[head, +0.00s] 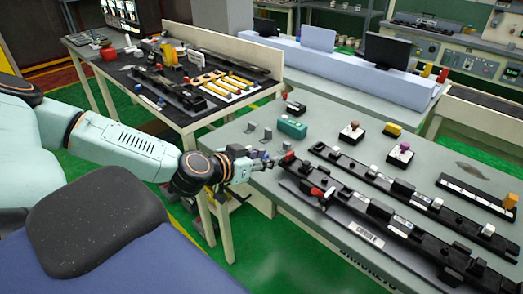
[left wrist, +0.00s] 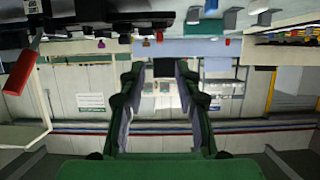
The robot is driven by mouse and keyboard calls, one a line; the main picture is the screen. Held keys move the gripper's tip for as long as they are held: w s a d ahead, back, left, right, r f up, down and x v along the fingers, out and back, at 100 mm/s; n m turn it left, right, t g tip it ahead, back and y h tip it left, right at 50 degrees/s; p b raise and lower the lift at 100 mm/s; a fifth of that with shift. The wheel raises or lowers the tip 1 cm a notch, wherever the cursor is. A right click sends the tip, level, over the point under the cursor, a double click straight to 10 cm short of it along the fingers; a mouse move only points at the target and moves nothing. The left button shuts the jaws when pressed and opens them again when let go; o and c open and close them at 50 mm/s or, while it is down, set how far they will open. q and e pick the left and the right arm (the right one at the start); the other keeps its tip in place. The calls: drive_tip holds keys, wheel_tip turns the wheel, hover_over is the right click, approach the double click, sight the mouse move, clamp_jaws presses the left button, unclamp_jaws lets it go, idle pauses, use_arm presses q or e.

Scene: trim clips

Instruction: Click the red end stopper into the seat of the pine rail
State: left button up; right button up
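My left gripper (head: 262,162) reaches in over the near left corner of the grey-green bench. In the left wrist view its two fingers (left wrist: 160,75) stand apart with background showing between them. I cannot tell which red piece is the end stopper or which rail is the pine one. No open seat can be made out. My right gripper is out of view.
Grey brackets (head: 267,133), a green block (head: 292,127) and small coloured knob pieces (head: 352,131) stand behind the rails. A black strip (head: 475,195) lies at the right. A second table (head: 120,82) with trays stands at the left, across a gap.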

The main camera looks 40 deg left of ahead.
use_arm(q)
drive_tip(key=shift+s+d+r+p, duration=0.1)
drive_tip(key=shift+s+r+p, duration=0.05)
drive_tip(key=shift+s+p, duration=0.2)
drive_tip(key=s+d+f+g+h, duration=0.1)
drive_tip(key=s+d+f+g, duration=0.6)
drive_tip(key=s+d+f, duration=0.35)
drive_tip(key=s+d+f+g+y, duration=0.1)
drive_tip(key=s+f+g, duration=0.2)
drive_tip(key=s, duration=0.6)
drive_tip(key=s+d+f+n+g+y, duration=0.1)
drive_tip(key=s+d+f+g, duration=0.1)
drive_tip(key=s, duration=0.7)
wheel_tip(320, 180, down, 3)
drive_tip(key=shift+s+d+r+g, duration=0.1)
drive_tip(key=shift+s+d+g, duration=0.2)
drive_tip(key=shift+g, duration=0.4)
wheel_tip(320, 180, down, 13)
drive_tip(key=b, duration=1.3)
drive_tip(key=shift+a+n, duration=0.1)
drive_tip(key=shift+n, duration=0.2)
